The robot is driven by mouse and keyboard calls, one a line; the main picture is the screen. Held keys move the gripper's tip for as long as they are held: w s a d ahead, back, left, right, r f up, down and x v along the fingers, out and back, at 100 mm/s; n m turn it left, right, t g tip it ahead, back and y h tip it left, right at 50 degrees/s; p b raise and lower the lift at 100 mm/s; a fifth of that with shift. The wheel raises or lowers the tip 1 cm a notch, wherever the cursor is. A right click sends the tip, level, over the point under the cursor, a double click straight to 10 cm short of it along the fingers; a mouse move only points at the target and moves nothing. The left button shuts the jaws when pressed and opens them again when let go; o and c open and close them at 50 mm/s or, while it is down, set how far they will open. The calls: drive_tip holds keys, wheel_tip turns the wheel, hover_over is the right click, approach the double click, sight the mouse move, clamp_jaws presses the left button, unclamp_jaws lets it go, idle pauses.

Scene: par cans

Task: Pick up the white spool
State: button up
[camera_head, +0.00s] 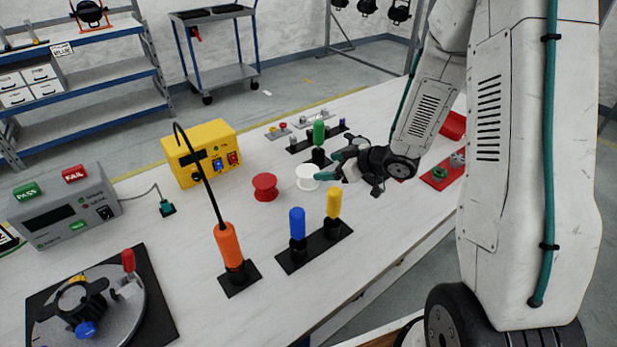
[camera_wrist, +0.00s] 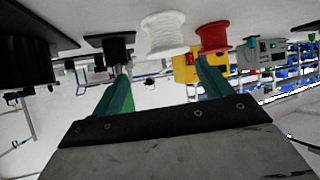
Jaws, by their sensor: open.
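The white spool (camera_head: 307,178) stands on the white bench, to the right of a red spool (camera_head: 265,187). My gripper (camera_head: 333,167) is just to the right of the white spool at bench height, with its teal fingers pointing toward it. In the wrist view the white spool (camera_wrist: 166,36) shows beyond and between the open fingers (camera_wrist: 163,72), with the red spool (camera_wrist: 214,38) beside it. The jaws are empty. I cannot tell from these views exactly how far the fingertips are from the spool.
A green-handled tool (camera_head: 319,132) stands in a black base behind the gripper. Blue (camera_head: 297,225), yellow (camera_head: 334,203) and orange (camera_head: 229,243) handled tools stand in front. A yellow box (camera_head: 201,152) and a grey tester (camera_head: 65,211) are left. A red tray (camera_head: 440,176) lies right.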

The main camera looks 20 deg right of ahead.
sight(309, 171)
drive_tip(key=shift+a+f+y, duration=0.3)
drive_tip(key=shift+w+a+f, duration=0.15)
drive_tip(key=shift+a+f, duration=0.05)
drive_tip(key=shift+a, duration=0.1)
drive_tip(key=x, duration=0.7)
drive_tip(key=shift+a+r, duration=0.1)
drive_tip(key=shift+r, duration=0.05)
drive_tip(key=c, duration=1)
